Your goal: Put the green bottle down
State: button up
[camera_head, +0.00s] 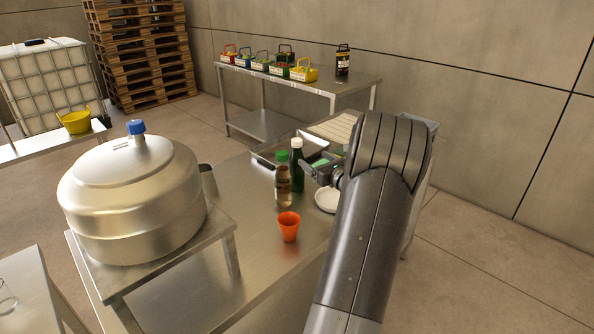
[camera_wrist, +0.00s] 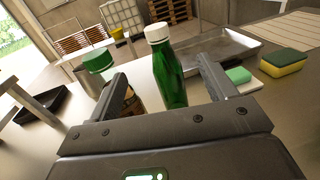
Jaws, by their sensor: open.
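The green bottle (camera_head: 297,172) with a white cap stands upright on the steel table (camera_head: 255,245). In the wrist view the green bottle (camera_wrist: 168,72) shows between the two fingers of my gripper (camera_wrist: 160,72), with a gap on both sides. My gripper (camera_head: 308,170) is open, just right of the bottle in the head view. The bottle's base is hidden behind the gripper body in the wrist view.
A brown bottle with a green cap (camera_head: 282,180) stands close beside the green one, partly behind the left finger in the wrist view. An orange cup (camera_head: 288,226) and a white plate (camera_head: 326,200) are near. A metal tray (camera_wrist: 215,50) and a yellow sponge (camera_wrist: 284,62) lie beyond.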

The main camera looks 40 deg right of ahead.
send_near(294, 162)
notch_tip(294, 162, down, 3)
jog(key=w+d, duration=0.2)
jog(key=d, duration=0.1)
jog(key=shift+y, duration=0.3)
jog(key=shift+w+d+r, duration=0.1)
jog(key=shift+w+d, duration=0.15)
jog(key=shift+w, duration=1.55)
jog(key=shift+w+d, duration=0.3)
jog(key=shift+w, duration=1.45)
jog(key=shift+w+d+r, duration=0.1)
jog(key=shift+w+d, duration=0.15)
jog(key=shift+w, duration=1.55)
jog(key=shift+c, duration=0.6)
jog(key=c, duration=1.2)
jog(key=shift+r, duration=0.1)
